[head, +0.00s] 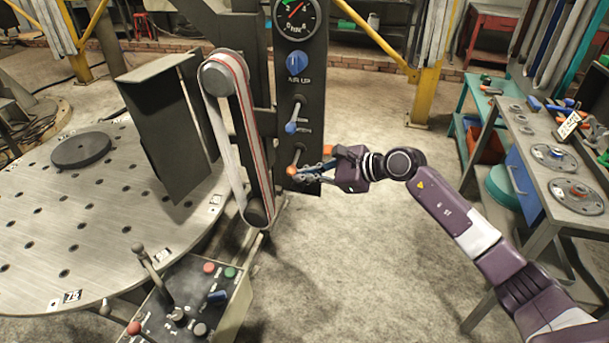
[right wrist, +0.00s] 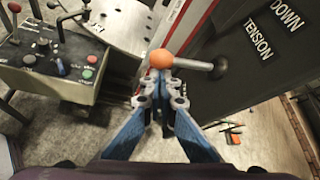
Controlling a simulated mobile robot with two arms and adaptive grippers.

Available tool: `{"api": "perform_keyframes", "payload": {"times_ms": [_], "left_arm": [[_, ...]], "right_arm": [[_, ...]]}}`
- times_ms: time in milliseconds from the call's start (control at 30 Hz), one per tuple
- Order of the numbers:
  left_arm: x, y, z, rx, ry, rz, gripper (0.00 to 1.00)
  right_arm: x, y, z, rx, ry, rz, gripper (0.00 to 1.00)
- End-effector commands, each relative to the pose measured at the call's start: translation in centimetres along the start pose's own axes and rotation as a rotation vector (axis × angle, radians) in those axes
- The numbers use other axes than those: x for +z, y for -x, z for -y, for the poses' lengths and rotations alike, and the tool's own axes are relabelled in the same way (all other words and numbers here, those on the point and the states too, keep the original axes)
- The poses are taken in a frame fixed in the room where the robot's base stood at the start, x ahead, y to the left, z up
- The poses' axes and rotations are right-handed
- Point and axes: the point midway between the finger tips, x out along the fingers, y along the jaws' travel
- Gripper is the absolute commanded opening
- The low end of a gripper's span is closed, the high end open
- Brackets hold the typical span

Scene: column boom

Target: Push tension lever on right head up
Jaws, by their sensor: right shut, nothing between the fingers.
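The tension lever (head: 294,166) has an orange ball knob and sits low on the dark panel of the head. In the head view its knob hangs below the pivot. The right wrist view shows the orange knob (right wrist: 161,58) on a metal rod, beside TENSION and DOWN lettering. My right gripper (head: 300,173) comes in from the right, level with the knob. Its shut blue fingers (right wrist: 162,86) are empty, with the tips right at the knob in the picture; I cannot tell whether they touch. My left gripper is not in view.
Above the lever are a blue-tipped lever (head: 291,127), a blue AIR UP knob (head: 297,63) and a gauge (head: 297,16). An abrasive belt (head: 240,130) runs left of the panel. A control box (head: 190,305) stands below left. A workbench (head: 545,190) is at right. Floor between is clear.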

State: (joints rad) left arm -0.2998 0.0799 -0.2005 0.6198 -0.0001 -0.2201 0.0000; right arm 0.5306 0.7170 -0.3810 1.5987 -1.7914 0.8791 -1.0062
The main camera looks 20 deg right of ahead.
Motion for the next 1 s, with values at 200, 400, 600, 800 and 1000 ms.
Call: {"api": "perform_keyframes", "payload": {"times_ms": [200, 400, 600, 800, 1000], "left_arm": [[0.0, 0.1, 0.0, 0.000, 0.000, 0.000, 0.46], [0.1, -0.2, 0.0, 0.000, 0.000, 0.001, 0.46], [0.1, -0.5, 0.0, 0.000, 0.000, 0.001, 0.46], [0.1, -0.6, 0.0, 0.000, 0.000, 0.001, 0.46], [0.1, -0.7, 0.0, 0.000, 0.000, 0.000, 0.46]], "right_arm": [[1.6, 0.8, 0.4, 0.100, -0.175, 0.004, 0.00], [2.6, 1.5, 0.8, 0.192, -0.334, 0.004, 0.00], [3.5, 2.0, 1.1, 0.271, -0.466, 0.003, 0.00], [4.1, 2.3, 1.3, 0.328, -0.561, 0.003, 0.00], [4.4, 2.5, 1.4, 0.359, -0.614, 0.002, 0.00]]}}
